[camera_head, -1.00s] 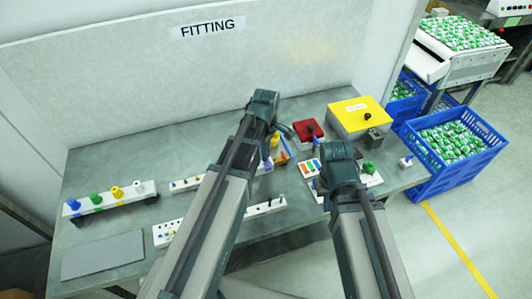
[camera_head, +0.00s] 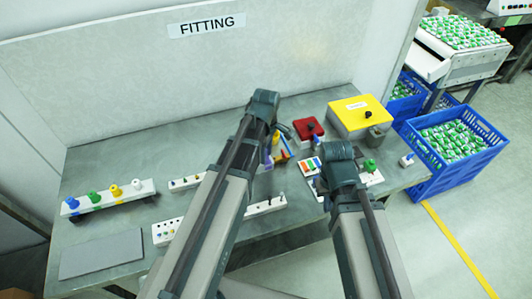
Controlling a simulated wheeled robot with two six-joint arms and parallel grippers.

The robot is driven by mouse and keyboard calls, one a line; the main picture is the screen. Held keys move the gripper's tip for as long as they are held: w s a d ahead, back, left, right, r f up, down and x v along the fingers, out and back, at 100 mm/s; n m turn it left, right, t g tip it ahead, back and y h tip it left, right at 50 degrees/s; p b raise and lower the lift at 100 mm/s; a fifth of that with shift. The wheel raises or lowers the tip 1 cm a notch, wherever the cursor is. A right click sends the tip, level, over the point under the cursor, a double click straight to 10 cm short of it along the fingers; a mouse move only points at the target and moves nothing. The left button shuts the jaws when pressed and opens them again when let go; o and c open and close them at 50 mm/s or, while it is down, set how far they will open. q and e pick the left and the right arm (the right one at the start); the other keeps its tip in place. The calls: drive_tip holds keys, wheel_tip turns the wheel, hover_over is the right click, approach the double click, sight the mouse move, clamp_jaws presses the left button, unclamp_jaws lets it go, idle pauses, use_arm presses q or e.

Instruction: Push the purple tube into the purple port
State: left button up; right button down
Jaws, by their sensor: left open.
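A small purple piece (camera_head: 267,157), which looks like the purple tube, shows just below my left gripper (camera_head: 275,142). The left gripper points down over the middle of the bench and is open. Its fingers are small and partly hidden by my arm, so I cannot tell whether they touch the purple piece. I cannot make out the purple port. My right gripper (camera_head: 322,186) is over the right part of the bench, mostly hidden behind its wrist, so its jaws cannot be read.
A white rack (camera_head: 128,193) with blue, green, yellow and white pieces stands at the left. A grey mat (camera_head: 102,256) lies in front. A red box (camera_head: 307,130) and a yellow box (camera_head: 356,116) stand at the back right. A blue crate (camera_head: 436,174) stands beyond the bench.

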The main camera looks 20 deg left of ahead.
use_arm(q)
drive_tip(key=shift+r, duration=0.1)
wheel_tip(320, 180, up, 14)
drive_tip(key=p, duration=1.3)
drive_tip(key=shift+p, duration=0.4)
drive_tip(key=shift+f, duration=0.2)
